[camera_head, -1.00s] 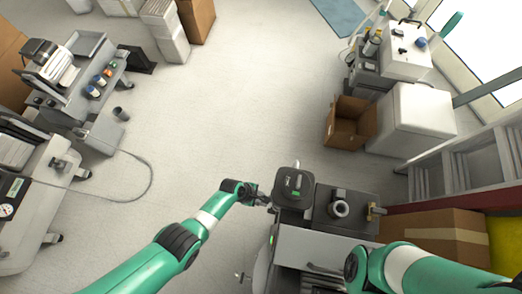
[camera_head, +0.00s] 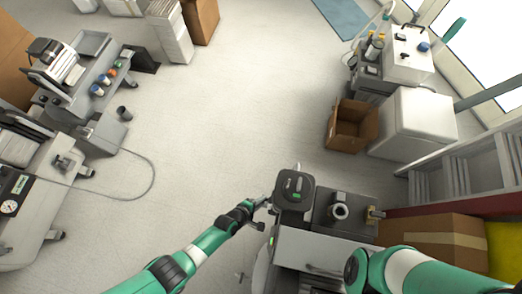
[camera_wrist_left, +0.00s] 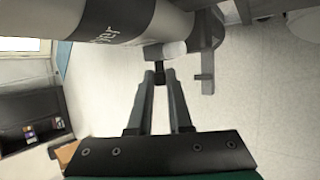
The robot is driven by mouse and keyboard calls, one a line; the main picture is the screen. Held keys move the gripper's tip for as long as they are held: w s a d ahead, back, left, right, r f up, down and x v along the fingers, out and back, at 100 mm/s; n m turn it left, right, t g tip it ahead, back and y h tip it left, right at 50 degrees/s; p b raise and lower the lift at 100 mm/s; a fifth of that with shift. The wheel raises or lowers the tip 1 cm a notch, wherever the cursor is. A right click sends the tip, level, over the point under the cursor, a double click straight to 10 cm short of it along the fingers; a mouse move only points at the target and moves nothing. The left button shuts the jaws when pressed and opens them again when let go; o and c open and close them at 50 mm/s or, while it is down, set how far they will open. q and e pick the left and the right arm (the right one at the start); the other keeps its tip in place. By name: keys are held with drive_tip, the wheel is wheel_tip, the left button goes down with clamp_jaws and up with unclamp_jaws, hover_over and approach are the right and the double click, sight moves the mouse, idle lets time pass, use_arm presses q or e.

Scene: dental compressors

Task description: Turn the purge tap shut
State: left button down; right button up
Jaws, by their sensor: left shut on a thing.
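The compressor (camera_head: 293,190) stands at the lower middle of the head view, with a dark boxy top. In the left wrist view its rounded grey tank (camera_wrist_left: 120,25) fills the top. My left gripper (camera_head: 265,203) is at the compressor's left side. In the left wrist view its fingers (camera_wrist_left: 159,76) are closed on a small black piece, which looks like the handle of the purge tap (camera_wrist_left: 159,70), below a pale fitting. In the head view the tap cannot be made out. My right arm enters at the lower right; its gripper is not visible.
A grey bracket (camera_wrist_left: 207,70) hangs just right of the fingers in the left wrist view. A closed cardboard box (camera_head: 435,238) and a ladder (camera_head: 465,165) are on the right. An open cardboard box (camera_head: 351,125) stands beyond. The floor left of the compressor is clear.

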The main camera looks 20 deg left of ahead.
use_arm(q)
drive_tip(key=c, duration=0.8)
unclamp_jaws()
drive_tip(key=shift+c, duration=0.2)
drive_tip(key=p+v, duration=0.9)
drive_tip(key=v, duration=0.2)
drive_tip(key=shift+s+r, duration=0.2)
